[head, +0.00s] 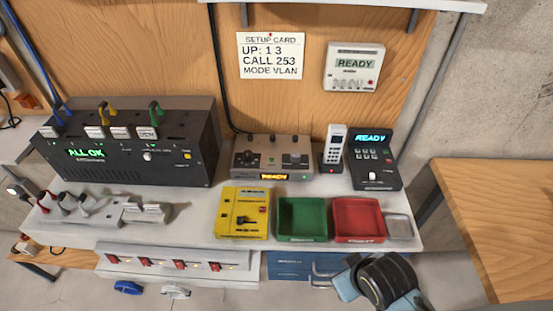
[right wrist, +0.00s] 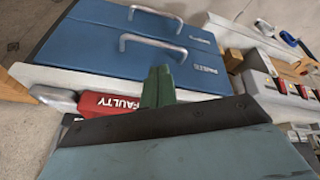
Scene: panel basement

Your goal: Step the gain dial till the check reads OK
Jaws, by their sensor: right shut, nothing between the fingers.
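A grey control box (head: 272,158) with knobs and an amber READY display stands at the middle back of the bench. I cannot read which knob is the gain dial. A wall unit (head: 354,68) at the upper right reads READY. My right gripper (head: 378,280) is at the bottom right, in front of the bench edge and apart from the boxes. It is shut and empty. Its teal and black body fills the lower right wrist view (right wrist: 170,135). My left gripper is out of view.
A black rack (head: 130,140) reading ALL OK stands left. A green tray (head: 302,217) and a red tray (head: 358,219) lie at the front right, by a handset (head: 333,147) and a black keypad unit (head: 376,160). Blue drawers (head: 290,265) are below. A setup card (head: 270,55) hangs behind.

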